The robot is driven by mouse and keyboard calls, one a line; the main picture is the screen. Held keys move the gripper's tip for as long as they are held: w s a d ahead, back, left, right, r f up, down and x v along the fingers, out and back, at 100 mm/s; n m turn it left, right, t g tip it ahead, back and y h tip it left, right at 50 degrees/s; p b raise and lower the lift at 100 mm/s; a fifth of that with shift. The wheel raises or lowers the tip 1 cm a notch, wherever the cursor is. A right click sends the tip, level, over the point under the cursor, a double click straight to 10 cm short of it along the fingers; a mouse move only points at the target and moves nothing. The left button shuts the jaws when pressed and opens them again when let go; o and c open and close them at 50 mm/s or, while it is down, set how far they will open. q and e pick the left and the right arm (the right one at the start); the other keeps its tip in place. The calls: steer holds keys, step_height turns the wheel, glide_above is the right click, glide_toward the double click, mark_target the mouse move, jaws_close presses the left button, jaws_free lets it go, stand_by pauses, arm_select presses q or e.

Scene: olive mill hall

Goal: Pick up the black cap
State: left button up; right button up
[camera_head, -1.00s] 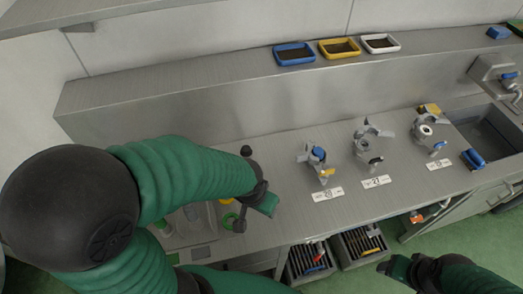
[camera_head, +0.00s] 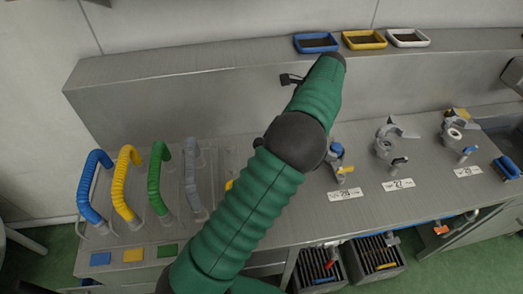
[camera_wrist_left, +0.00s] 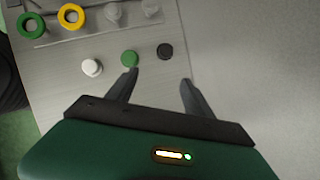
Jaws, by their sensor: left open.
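The black cap (camera_wrist_left: 165,50) is a small dark round disc on the grey steel bench, seen in the left wrist view. A green cap (camera_wrist_left: 129,58) and a white cap (camera_wrist_left: 92,67) lie in a row to its left. My left gripper (camera_wrist_left: 159,76) is open and empty; its two fingers point toward the row. The black cap is just beyond the fingertips, between their lines, and the green cap is by the left fingertip. In the head view my left arm covers this part of the bench and I cannot make out the caps. My right gripper is out of view.
Green (camera_wrist_left: 30,25) and yellow (camera_wrist_left: 71,16) rings are near the caps. Blue (camera_head: 91,188), yellow (camera_head: 128,183), green (camera_head: 156,178) and grey (camera_head: 191,178) hoses stand at left. Several metal fittings (camera_head: 388,147) stand at right. Three trays, including a blue one (camera_head: 301,46), sit on the shelf.

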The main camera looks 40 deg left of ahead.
arm_select(q)
steer(key=shift+m+y, duration=0.5)
steer(key=shift+m, duration=0.4)
steer(key=x, duration=1.1)
steer(key=b+x, duration=0.1)
steer(key=x, duration=0.5)
steer(key=shift+w+a+r, duration=0.1)
steer(key=shift+w+a, duration=0.2)
steer(key=shift+a, duration=0.1)
steer(key=shift+a+f, duration=0.15)
steer(key=shift+f, duration=0.1)
steer(key=shift+d+r, duration=0.1)
steer(key=shift+d, duration=0.1)
steer(key=c, duration=1.2)
